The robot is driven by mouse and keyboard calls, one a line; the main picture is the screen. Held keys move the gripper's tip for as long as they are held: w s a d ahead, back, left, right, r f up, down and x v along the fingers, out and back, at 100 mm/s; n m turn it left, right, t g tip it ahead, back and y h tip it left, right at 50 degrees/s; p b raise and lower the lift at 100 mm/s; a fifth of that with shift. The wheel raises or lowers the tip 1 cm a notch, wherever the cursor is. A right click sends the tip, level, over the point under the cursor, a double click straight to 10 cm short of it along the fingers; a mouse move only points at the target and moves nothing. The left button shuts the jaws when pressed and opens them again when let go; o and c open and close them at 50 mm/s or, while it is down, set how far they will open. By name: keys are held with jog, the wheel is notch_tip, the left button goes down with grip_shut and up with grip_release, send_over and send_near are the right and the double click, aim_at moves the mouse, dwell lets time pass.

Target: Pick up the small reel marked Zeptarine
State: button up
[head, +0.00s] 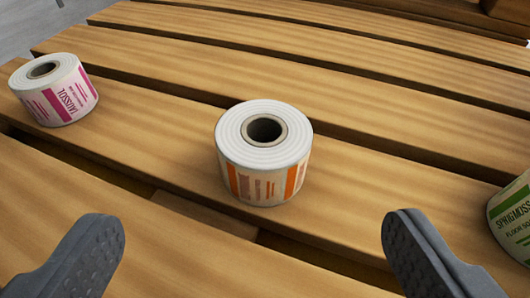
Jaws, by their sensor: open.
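A small white reel with orange and brownish stripes (262,160) stands upright on a wooden slatted surface in the middle of the head view. Its hollow core faces up, and no name can be read on the side that shows. My gripper (255,255) is open and empty, its two dark fingers wide apart at the lower left and lower right. The striped reel stands beyond the fingertips, roughly centred between them. No reel in view shows the name Zeptarine.
A reel with a pink label, seemingly reading Laussol (58,92), stands at the left. A green-labelled reel reading Sprigmoss (512,222) is cut off at the right edge. The wooden slats (400,130) have dark gaps between them. The slats behind the striped reel are clear.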

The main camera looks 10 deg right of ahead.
aim_at(264, 147)
jog(key=b+x, duration=0.1)
jog(key=x, duration=0.5)
jog(key=shift+b, duration=0.3)
jog(key=w+f+b, duration=0.1)
jog(key=w+d+f+b, duration=0.1)
jog(key=w, duration=0.1)
jog(key=shift+d+f+b, duration=0.1)
jog(key=shift+d+b, duration=0.1)
jog(key=shift+b, duration=0.1)
jog(key=shift+w+f, duration=0.2)
jog(key=shift+w, duration=0.35)
jog(key=shift+d+r, duration=0.1)
jog(key=c, duration=1.1)
